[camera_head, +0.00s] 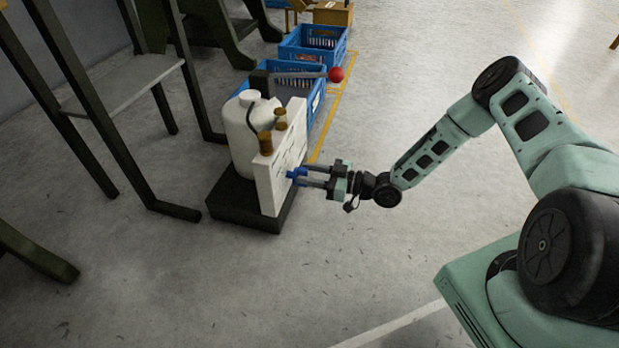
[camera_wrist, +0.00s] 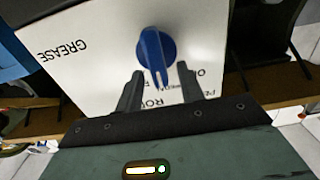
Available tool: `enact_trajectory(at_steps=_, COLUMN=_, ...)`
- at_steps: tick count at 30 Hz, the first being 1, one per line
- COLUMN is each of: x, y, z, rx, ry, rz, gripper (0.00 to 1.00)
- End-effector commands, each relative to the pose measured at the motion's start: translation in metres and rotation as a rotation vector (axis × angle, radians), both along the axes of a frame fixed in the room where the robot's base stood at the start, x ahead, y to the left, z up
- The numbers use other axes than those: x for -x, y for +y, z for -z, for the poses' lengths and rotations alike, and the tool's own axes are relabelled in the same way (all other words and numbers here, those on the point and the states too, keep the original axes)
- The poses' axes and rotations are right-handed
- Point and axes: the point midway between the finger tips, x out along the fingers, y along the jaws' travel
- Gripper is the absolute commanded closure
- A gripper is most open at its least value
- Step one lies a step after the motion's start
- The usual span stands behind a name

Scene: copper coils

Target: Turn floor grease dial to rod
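The blue dial (camera_wrist: 153,45) sits on the white panel of the grease unit, and it also shows in the head view (camera_head: 292,174). In the wrist view its narrow end points down the picture, toward a partly hidden label that begins "RO". The word "GREASE" (camera_wrist: 62,49) shows upside down on the panel at left. My gripper (camera_wrist: 160,68) is open, with one finger on each side of the dial's lower part; gaps show on both sides. In the head view my gripper (camera_head: 307,176) reaches the panel from the right. Other labels near the right finger are partly covered.
The unit has a white tank (camera_head: 245,135), brown-capped parts and a lever with a red ball (camera_head: 335,74) above the panel. It stands on a black base (camera_head: 232,205). Blue crates (camera_head: 313,45) are behind. A dark metal frame (camera_head: 90,110) is at left. The front floor is clear.

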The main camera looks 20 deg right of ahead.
Motion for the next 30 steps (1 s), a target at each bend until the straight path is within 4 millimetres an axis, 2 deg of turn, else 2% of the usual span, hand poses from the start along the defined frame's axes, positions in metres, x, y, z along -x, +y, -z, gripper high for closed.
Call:
enact_trajectory(at_steps=10, x=-0.0023, y=0.0027, z=-0.0004, rx=0.001, ry=0.001, rz=0.000, gripper=0.62)
enact_trajectory(at_steps=14, x=-0.0022, y=0.0026, z=-0.0004, rx=0.001, ry=0.001, rz=0.000, gripper=0.98)
enact_trajectory(at_steps=15, x=-0.0022, y=0.0026, z=-0.0003, rx=0.001, ry=0.001, rz=0.000, gripper=1.00)
enact_trajectory(at_steps=24, x=-0.0025, y=0.0021, z=-0.0006, rx=-0.014, ry=0.019, rz=0.000, gripper=1.00)
enact_trajectory(at_steps=30, x=-0.0042, y=0.0012, z=-0.0011, rx=-0.066, ry=0.093, rz=-0.001, gripper=1.00)
